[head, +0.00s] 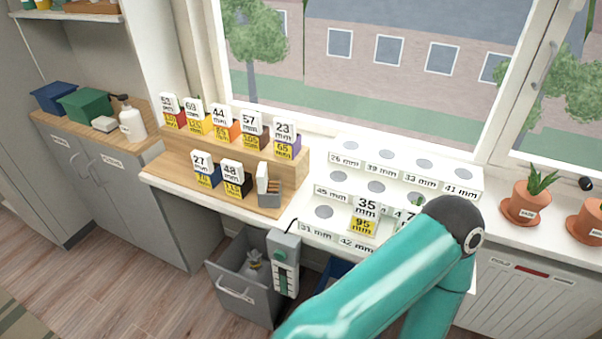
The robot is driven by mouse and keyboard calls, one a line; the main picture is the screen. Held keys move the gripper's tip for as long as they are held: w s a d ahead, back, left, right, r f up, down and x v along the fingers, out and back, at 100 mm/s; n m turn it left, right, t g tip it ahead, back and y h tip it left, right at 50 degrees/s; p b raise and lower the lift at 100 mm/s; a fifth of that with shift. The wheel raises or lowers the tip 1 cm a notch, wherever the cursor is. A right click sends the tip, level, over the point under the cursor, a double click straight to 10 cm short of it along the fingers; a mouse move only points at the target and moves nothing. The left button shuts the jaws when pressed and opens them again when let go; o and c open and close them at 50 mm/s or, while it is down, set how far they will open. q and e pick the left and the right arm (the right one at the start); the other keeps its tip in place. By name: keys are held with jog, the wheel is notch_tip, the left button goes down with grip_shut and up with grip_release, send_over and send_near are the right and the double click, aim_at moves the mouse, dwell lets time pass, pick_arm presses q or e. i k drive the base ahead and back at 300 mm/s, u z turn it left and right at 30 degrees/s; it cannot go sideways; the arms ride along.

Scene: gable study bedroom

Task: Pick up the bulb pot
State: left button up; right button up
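A terracotta pot (524,206) with green pointed leaves and a small white label stands upright on the white windowsill at the right. A second terracotta pot (588,222), also labelled, stands to its right and is cut by the picture edge. The labels are too small to read, so I cannot tell which is the bulb pot. One teal arm of mine bends across the lower right, its dark joint left of the first pot and apart from it in the picture. Neither gripper is in view.
A white stepped rack (400,190) with round holes and mm labels stands left of the pots, partly behind my arm. A wooden stepped stand (180,145) holds several number cards. A grey open bin (240,290) sits below. A ribbed white panel (530,305) is under the sill.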

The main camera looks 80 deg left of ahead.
aim_at(238, 183)
jog(key=z, duration=0.15)
jog(key=k, duration=1.55)
jog(key=u, duration=1.45)
jog(key=i, duration=1.05)
jog(key=u, duration=0.05)
